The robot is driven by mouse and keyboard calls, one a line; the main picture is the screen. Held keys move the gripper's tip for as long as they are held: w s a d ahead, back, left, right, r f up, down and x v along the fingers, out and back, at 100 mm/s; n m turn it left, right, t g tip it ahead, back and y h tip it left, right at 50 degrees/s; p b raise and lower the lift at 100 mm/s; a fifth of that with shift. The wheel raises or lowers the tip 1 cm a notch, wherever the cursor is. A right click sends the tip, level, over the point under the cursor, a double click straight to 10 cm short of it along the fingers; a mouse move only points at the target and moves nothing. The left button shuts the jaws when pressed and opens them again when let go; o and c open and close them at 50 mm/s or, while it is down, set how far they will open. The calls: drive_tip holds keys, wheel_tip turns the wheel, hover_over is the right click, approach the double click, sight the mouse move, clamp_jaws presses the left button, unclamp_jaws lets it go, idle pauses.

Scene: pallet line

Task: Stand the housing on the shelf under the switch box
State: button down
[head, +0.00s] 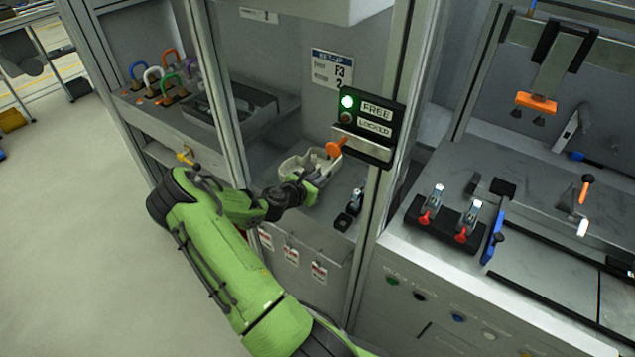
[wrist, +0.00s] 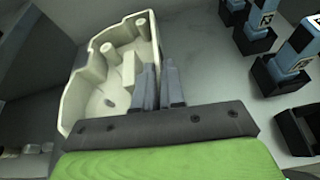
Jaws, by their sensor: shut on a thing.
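The housing (head: 294,168) is a pale, open-topped shell on the grey shelf (head: 342,190), inside the bay beneath the switch box (head: 367,125). The switch box is black, with a lit green lamp, the labels FREE and LOCKED, and an orange-ended lever. My gripper (head: 318,172) is at the housing's right side. In the wrist view the housing (wrist: 105,75) shows its hollow inside with round posts, and my gripper (wrist: 158,85) is shut on its wall. Whether the housing's underside touches the shelf is hidden.
Another post (head: 385,190) bounds the bay at right.

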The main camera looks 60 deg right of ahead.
drive_tip(key=c, duration=1.2)
unclamp_jaws()
drive_tip(key=shift+r, duration=0.1)
